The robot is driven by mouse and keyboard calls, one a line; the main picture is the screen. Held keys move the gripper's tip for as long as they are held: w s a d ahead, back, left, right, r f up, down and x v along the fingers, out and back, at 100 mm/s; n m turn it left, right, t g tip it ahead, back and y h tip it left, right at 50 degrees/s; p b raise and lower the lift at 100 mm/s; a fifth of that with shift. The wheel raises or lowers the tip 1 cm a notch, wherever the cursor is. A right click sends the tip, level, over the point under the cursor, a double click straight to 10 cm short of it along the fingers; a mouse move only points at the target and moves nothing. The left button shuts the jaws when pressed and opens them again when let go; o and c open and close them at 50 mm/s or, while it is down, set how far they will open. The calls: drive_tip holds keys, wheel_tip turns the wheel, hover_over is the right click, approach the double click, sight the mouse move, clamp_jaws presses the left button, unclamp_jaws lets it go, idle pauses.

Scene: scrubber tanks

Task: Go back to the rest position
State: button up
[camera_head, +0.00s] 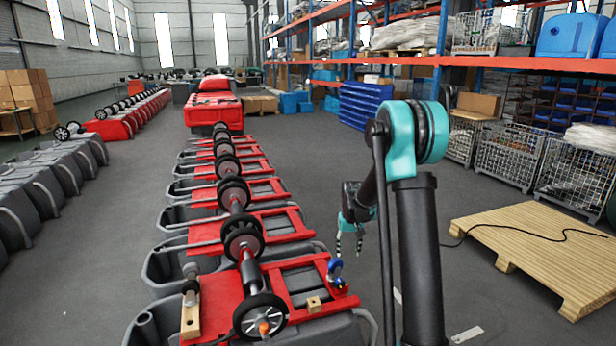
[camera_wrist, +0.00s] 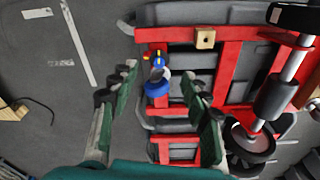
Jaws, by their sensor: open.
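My gripper (camera_head: 349,243) hangs from my teal and black arm, right of the nearest scrubber tank in the head view. In the wrist view my gripper (camera_wrist: 158,108) has its two green-grey fingers spread wide, open, with nothing held between them. Beyond the fingers, a blue fitting with a yellow part (camera_wrist: 157,75) sits on the red frame (camera_wrist: 222,75). This blue fitting also shows in the head view (camera_head: 335,267), on the right end of the red frame, close to my gripper but apart from it.
Grey tanks with red frames and black wheels (camera_head: 242,236) run back in a row. A wooden block (camera_head: 314,304) lies on the nearest frame. A wooden pallet (camera_head: 545,243) with a black cable lies at right. Shelves and wire cages (camera_head: 509,154) stand behind. Grey floor between is clear.

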drive_tip(key=s+d+r+t, duration=0.1)
drive_tip(key=s+r, duration=0.1)
drive_tip(key=s, duration=1.5)
drive_tip(key=s+d+r+t, duration=0.1)
drive_tip(key=s+d+t, duration=0.1)
drive_tip(key=s, duration=1.5)
drive_tip(key=shift+s+r+m, duration=0.25)
drive_tip(key=shift+r+m, duration=0.05)
drive_tip(key=shift+r, duration=0.1)
